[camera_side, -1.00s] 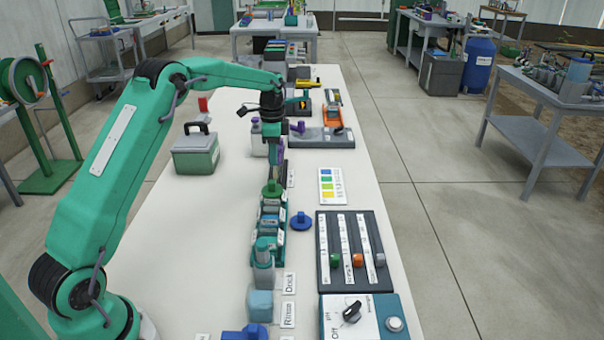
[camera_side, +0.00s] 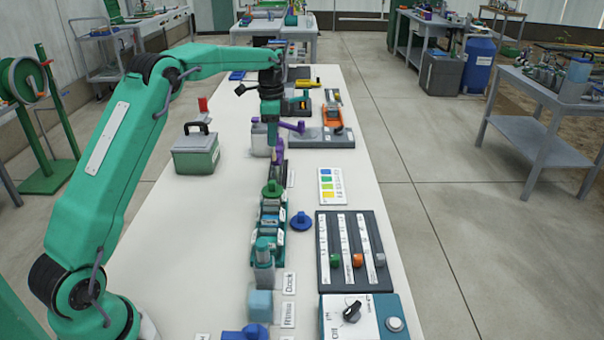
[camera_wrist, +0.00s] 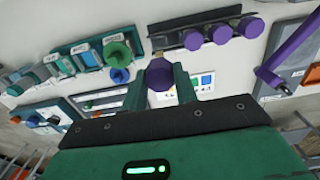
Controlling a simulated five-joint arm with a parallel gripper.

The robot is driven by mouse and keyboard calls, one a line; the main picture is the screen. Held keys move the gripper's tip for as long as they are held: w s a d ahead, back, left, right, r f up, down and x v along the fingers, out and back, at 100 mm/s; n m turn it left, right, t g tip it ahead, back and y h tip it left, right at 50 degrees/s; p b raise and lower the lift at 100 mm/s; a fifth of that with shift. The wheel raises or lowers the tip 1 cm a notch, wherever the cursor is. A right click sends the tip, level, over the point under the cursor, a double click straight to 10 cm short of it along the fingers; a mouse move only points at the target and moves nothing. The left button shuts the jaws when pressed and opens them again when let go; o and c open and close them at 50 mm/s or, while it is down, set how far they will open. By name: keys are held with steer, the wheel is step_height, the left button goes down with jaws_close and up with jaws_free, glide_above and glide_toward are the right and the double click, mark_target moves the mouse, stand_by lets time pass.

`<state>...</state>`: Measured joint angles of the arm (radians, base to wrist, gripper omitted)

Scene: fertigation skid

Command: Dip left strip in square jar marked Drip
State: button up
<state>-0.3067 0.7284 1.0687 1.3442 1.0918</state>
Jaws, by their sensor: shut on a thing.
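My gripper (camera_side: 272,132) is above the far half of the bench in the side view. In the wrist view its two green fingers close around a purple knob (camera_wrist: 159,74); whatever hangs below the knob is hidden. A dark rack (camera_wrist: 178,41) with three more purple knobs (camera_wrist: 222,34) lies just beyond the held one. The rack also shows below my gripper in the side view (camera_side: 278,171). I cannot pick out a jar marked Drip. A pale blue square jar (camera_side: 260,305) stands beside a label reading Rinse (camera_side: 288,314).
A row of teal-framed items with a green knob (camera_side: 271,190) runs nearer the camera. A blue knob (camera_side: 301,221), slider panel (camera_side: 326,280) and colour chart (camera_side: 326,197) lie to the right. A green box (camera_side: 196,155) stands left. The bench's left half is mostly clear.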

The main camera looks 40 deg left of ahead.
steer(key=shift+r, duration=0.1)
steer(key=shift+r, duration=2.5)
steer(key=s+d, duration=1.8)
step_height(320, 180, down, 7)
steer(key=shift+w+a, duration=0.15)
steer(key=shift+f, duration=0.15)
steer(key=shift+f, duration=3.8)
